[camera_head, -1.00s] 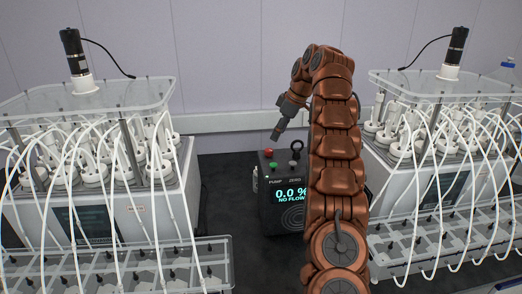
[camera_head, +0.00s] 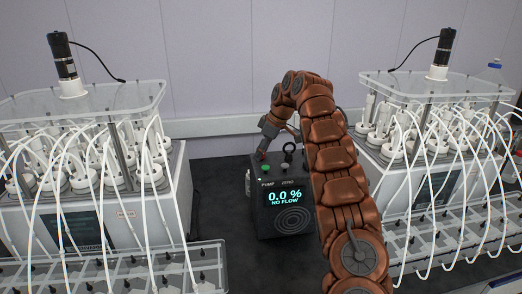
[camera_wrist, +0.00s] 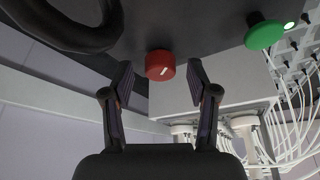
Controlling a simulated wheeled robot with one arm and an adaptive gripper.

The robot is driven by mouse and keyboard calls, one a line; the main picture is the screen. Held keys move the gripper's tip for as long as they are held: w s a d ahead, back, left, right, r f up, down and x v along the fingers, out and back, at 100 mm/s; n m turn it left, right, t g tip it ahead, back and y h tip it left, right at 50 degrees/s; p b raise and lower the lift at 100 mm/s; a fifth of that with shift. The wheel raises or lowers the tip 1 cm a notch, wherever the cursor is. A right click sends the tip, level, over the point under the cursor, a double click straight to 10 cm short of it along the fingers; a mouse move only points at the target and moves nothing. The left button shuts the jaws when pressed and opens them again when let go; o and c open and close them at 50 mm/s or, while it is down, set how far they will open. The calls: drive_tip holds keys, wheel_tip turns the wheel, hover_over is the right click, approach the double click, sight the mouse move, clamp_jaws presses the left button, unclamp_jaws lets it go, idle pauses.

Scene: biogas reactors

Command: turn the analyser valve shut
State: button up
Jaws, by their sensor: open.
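The black analyser box (camera_head: 285,218) stands on the dark bench, its display reading 0.0 % and NO FLOW. A red valve knob (camera_wrist: 158,65) with a white mark sits on its top in the wrist view. My gripper (camera_wrist: 160,84) is open, with one finger on each side of the knob, seemingly just short of it; I see no clear contact. In the head view my gripper (camera_head: 262,150) points down at the back left of the box top and hides the red knob. A green button (camera_head: 265,168) is in front of it, and it also shows in the wrist view (camera_wrist: 264,33).
A black ring handle (camera_head: 288,149) rises beside the gripper on the box top, and looms large in the wrist view (camera_wrist: 62,22). Reactor units with many white tubes stand left (camera_head: 125,215) and right (camera_head: 408,190). Bare dark bench lies left of the box.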

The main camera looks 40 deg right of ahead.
drive_tip(key=shift+f, duration=0.1)
clamp_jaws()
idle(0.6)
